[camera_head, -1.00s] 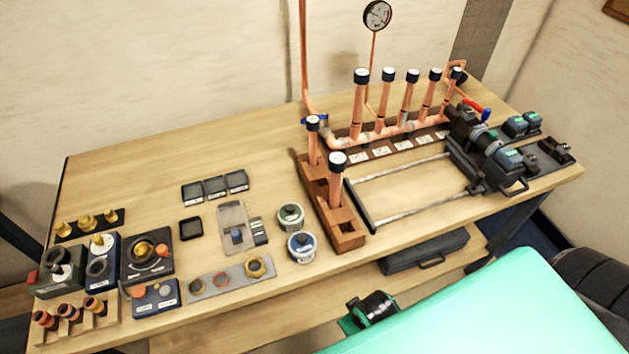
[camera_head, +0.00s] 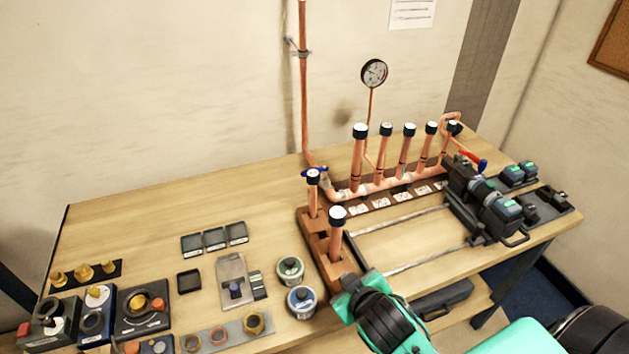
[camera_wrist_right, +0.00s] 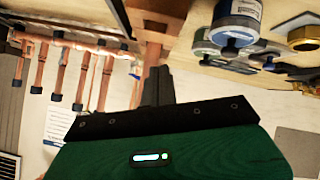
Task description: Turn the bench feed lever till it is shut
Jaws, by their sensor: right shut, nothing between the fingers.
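A blue lever (camera_head: 316,171) sits at the foot of the tall copper feed pipe (camera_head: 304,100), partly hidden behind a capped pipe stub. A red lever (camera_head: 472,159) sits at the far right end of the copper manifold (camera_head: 375,188). No readable label shows which is the bench feed lever. My right gripper (camera_head: 348,283) is low at the bench's front edge, near the wooden block, well short of both levers. In the right wrist view its dark fingers (camera_wrist_right: 158,85) are together and empty. My left gripper is out of view.
Capped upright pipes (camera_head: 359,160) and a gauge (camera_head: 374,73) rise from the manifold. A wooden block (camera_head: 345,266) with capped stubs stands between my right gripper and the blue lever. Tins (camera_head: 301,302) stand left of it. The bench's back left is clear.

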